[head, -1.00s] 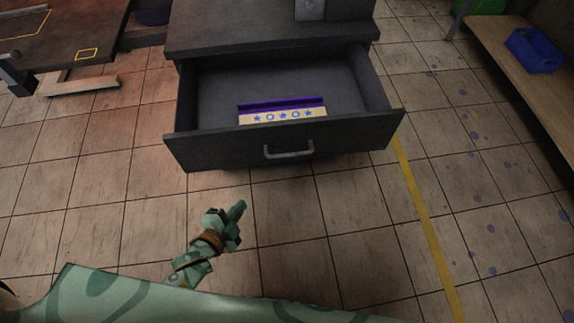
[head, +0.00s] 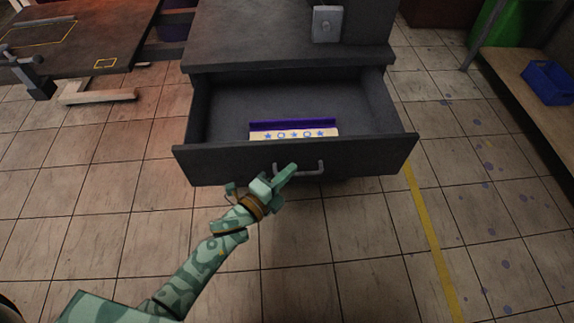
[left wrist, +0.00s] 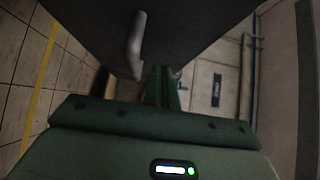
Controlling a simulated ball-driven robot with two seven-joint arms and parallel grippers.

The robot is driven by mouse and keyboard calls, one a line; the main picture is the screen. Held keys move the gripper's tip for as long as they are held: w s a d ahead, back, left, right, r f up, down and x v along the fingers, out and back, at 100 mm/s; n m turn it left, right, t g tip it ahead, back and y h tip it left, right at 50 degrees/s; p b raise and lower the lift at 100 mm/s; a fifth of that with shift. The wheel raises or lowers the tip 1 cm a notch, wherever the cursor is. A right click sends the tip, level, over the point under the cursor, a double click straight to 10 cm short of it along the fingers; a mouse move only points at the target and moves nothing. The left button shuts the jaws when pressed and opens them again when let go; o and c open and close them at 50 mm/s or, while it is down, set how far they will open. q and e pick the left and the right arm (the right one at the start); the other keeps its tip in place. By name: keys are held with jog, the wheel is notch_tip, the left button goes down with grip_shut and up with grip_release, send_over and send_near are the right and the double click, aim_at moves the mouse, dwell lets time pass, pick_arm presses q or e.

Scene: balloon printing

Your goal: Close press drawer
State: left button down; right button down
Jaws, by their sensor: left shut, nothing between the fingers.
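The dark grey press drawer (head: 365,160) stands pulled out below the grey press cabinet (head: 260,40). A purple-edged box (head: 294,134) with a row of blue stars and rings lies inside it. My left gripper (head: 288,171) is shut and empty, in front of the drawer's face, just left of the middle of its metal handle (head: 312,172). In the left wrist view the handle (left wrist: 136,45) shows close beside the shut fingers (left wrist: 161,85) of that gripper. I cannot tell whether the fingers touch the drawer face. My right gripper is not in view.
A workbench (head: 75,45) with yellow outlines stands at the left. A wooden shelf (head: 530,85) with a blue basket (head: 548,82) is at the right. A yellow line (head: 430,235) runs along the tiled floor, which is clear in front of the drawer.

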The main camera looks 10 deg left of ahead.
pick_arm(q)
jog(key=shift+w+a, duration=0.2)
jog(key=shift+w, duration=0.35)
jog(key=shift+w+a, duration=0.15)
jog(key=shift+w, duration=0.35)
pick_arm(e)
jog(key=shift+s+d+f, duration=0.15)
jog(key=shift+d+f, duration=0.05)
pick_arm(q)
jog(key=shift+w, duration=0.1)
